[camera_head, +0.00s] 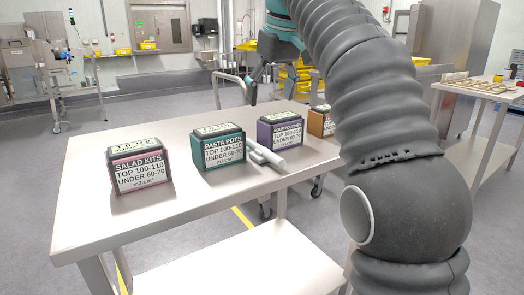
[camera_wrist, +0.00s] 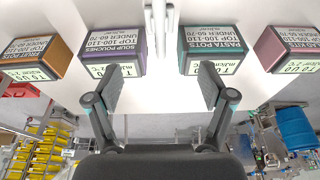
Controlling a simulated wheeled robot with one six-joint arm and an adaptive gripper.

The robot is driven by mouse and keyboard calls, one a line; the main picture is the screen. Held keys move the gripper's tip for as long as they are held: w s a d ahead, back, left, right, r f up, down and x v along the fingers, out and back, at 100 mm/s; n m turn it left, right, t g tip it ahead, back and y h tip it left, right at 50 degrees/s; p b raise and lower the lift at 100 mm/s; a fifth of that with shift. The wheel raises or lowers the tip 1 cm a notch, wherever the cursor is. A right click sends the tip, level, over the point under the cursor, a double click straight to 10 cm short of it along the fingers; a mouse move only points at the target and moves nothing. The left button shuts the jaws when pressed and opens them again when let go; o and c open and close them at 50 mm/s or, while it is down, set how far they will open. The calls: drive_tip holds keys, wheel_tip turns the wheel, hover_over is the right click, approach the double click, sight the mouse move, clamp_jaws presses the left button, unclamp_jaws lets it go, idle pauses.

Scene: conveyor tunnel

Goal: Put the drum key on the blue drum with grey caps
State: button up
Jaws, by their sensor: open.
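A pale grey tool (camera_head: 266,157), which looks like the drum key, lies on the white table (camera_head: 105,222) between the teal and purple boxes. It also shows in the wrist view as pale bars (camera_wrist: 158,25) at the top middle, partly cut off by the frame edge. My gripper (camera_head: 266,82) is above the table's far side, partly hidden by my arm in the head view. In the wrist view my gripper (camera_wrist: 171,75) has its fingers wide apart, nothing between them, and apart from the tool. A blue drum (camera_wrist: 295,128) shows at the right edge of the wrist view; its caps cannot be made out.
A pink-trimmed salad kits box (camera_head: 140,170), teal pasta pots box (camera_head: 217,147), purple soup pouches box (camera_head: 280,131) and orange box (camera_head: 320,121) stand in a row on the table. Yellow bins (camera_wrist: 45,145) stand beyond. The table's front left is clear. Another table (camera_head: 482,91) stands right.

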drive_tip(key=b, duration=0.3)
hover_over(263, 148)
drive_tip(key=f, duration=0.8)
drive_tip(key=shift+s+d, duration=0.2)
drive_tip(key=shift+s+b+x, duration=0.15)
drive_tip(key=shift+b+x, duration=0.5)
drive_tip(key=shift+x, duration=0.6)
drive_tip(key=shift+s+b+x, duration=0.15)
drive_tip(key=shift+b+x, duration=0.5)
drive_tip(key=shift+x, duration=0.65)
drive_tip(key=shift+d+f, duration=0.1)
drive_tip(key=shift+d, duration=0.1)
drive_tip(key=c, duration=1.4)
